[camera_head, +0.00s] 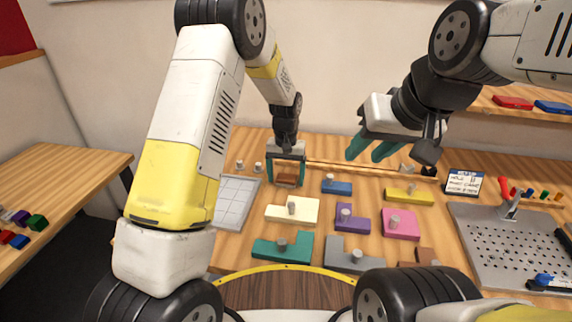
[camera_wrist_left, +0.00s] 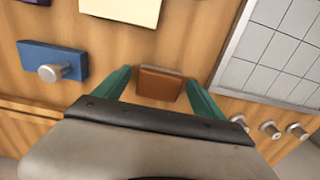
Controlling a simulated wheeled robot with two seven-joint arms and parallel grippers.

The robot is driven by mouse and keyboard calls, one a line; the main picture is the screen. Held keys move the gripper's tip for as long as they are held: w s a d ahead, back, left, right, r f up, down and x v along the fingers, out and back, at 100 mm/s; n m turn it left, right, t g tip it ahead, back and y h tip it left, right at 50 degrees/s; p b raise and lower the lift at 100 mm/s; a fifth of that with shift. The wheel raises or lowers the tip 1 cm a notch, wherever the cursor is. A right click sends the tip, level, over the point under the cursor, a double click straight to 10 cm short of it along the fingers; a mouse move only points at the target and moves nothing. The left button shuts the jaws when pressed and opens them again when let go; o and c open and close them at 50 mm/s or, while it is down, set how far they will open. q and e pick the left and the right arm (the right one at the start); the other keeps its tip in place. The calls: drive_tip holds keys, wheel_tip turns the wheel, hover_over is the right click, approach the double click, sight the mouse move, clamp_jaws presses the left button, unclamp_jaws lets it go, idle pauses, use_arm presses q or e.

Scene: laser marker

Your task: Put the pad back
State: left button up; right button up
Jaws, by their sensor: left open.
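A small brown pad-like block (camera_head: 287,181) sits on the wooden table at the back, between the fingers of my left gripper (camera_head: 286,174). In the left wrist view the block (camera_wrist_left: 159,84) lies between the two teal fingers of the left gripper (camera_wrist_left: 157,92), with a gap on each side. The left gripper is open, pointing down. My right gripper (camera_head: 372,150) hangs above the back of the table, empty as far as I can see; its finger gap is unclear. I cannot tell for certain which thing is the pad.
A grey gridded tray (camera_head: 234,201) lies left of the brown block. Several knobbed shapes lie to the right and in front, including a blue one (camera_head: 337,188) and a cream one (camera_head: 291,211). Small metal pegs (camera_head: 248,167) stand behind the tray. A perforated metal plate (camera_head: 505,240) is at right.

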sight(286, 178)
use_arm(q)
drive_tip(key=shift+r, duration=0.1)
drive_tip(key=s+a+r+t+h, duration=0.1)
drive_tip(key=s+a+r, duration=0.1)
drive_tip(key=r, duration=0.8)
drive_tip(key=s+a+r, duration=0.2)
drive_tip(key=r, duration=0.7)
drive_tip(key=s+a+r+t, duration=0.2)
drive_tip(key=s+a+r, duration=0.2)
drive_tip(key=s, duration=0.7)
drive_tip(key=s+a+r+n+t+h, duration=0.1)
drive_tip(key=s+a+r+t, duration=0.2)
drive_tip(key=s, duration=0.9)
drive_tip(key=shift+s+a+r+n, duration=0.25)
drive_tip(key=shift+a+r, duration=0.3)
drive_tip(key=shift+a, duration=0.95)
